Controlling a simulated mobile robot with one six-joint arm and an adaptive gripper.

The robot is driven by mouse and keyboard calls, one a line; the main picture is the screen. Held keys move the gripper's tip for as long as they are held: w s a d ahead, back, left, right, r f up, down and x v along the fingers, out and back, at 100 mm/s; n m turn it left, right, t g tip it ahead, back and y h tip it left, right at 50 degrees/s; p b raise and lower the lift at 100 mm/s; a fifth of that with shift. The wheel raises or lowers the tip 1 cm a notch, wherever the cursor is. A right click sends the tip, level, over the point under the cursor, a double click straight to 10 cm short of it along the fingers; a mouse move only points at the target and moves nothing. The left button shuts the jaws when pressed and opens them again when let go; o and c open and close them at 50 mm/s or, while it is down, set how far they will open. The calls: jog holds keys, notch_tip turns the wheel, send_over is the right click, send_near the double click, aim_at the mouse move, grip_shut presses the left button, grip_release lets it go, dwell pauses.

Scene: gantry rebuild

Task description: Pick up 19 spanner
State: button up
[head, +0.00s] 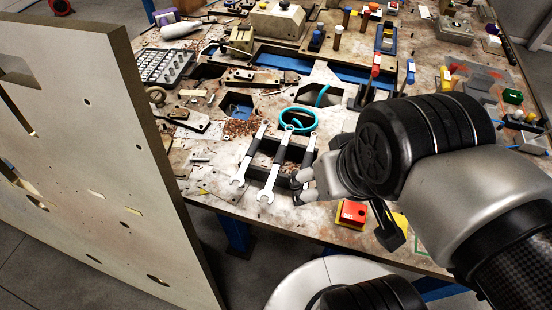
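Spanners with steel ends and dark handles lie side by side near the table's front edge. The left spanner (248,155) and the middle spanner (271,168) show their open jaws toward the front edge. A third spanner (309,153) lies to the right, its near end hidden by my gripper. No size marks are readable, so I cannot tell which is the 19 spanner. My gripper (298,184) is low at the near end of the third spanner. Its fingers are small and partly hidden by my wrist, so contact and finger opening are unclear.
A teal ring (298,119) lies just behind the spanners. A red button box (351,213) sits right of my gripper at the front edge. Tools and parts crowd the worktable (222,181). A large upright panel (85,150) stands close on the left.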

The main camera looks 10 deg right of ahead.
aim_at(280, 157)
jog(key=shift+c, duration=0.2)
